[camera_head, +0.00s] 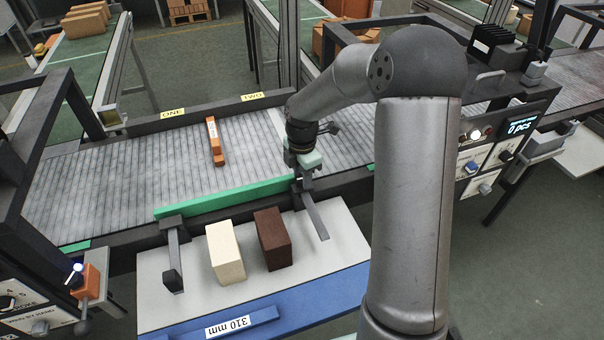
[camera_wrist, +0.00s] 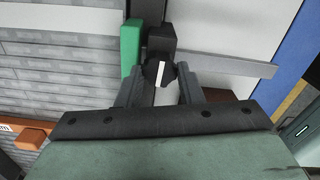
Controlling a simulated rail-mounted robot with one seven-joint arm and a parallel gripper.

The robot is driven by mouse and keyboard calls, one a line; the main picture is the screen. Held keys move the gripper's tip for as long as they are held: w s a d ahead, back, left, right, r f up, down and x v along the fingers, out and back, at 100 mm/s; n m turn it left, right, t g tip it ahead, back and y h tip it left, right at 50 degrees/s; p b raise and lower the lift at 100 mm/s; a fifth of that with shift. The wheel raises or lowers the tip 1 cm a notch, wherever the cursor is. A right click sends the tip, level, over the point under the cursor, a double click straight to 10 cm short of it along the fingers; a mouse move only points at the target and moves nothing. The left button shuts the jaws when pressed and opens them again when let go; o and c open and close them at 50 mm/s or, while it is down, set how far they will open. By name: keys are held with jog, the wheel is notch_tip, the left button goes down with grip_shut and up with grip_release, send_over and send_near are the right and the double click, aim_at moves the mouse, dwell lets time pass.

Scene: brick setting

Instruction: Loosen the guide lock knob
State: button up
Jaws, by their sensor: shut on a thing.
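The guide lock knob (camera_wrist: 158,72) is black with a white stripe and sits on a dark bracket at the end of the green guide (camera_wrist: 131,45). The stripe runs nearly vertical in the wrist view. My gripper (camera_wrist: 160,82) has one finger on each side of the knob and is shut on it. In the head view my gripper (camera_head: 301,176) reaches down to the right end of the green guide (camera_head: 225,199), and the knob is hard to make out there. A flat grey bar (camera_head: 316,218) extends from that bracket over the pale table.
A cream block (camera_head: 225,252) and a dark brown block (camera_head: 271,238) stand on the pale table (camera_head: 150,300), near a blue bar (camera_head: 208,327) labelled 310 mm. A control panel (camera_head: 488,150) stands at right.

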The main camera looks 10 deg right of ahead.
jog(key=o, duration=1)
jog(key=shift+c, duration=0.2)
jog(key=shift+r, duration=0.1)
notch_tip(320, 180, up, 17)
jog(key=b, duration=0.1)
jog(key=shift+r, duration=0.15)
jog(key=s+f+m, duration=0.3)
jog(key=s+m, duration=0.7)
jog(key=s, duration=0.3)
jog(key=s+f+m, duration=0.4)
jog(key=s+m, duration=0.7)
jog(key=s, duration=0.3)
jog(key=shift+s+f+m+t, duration=0.3)
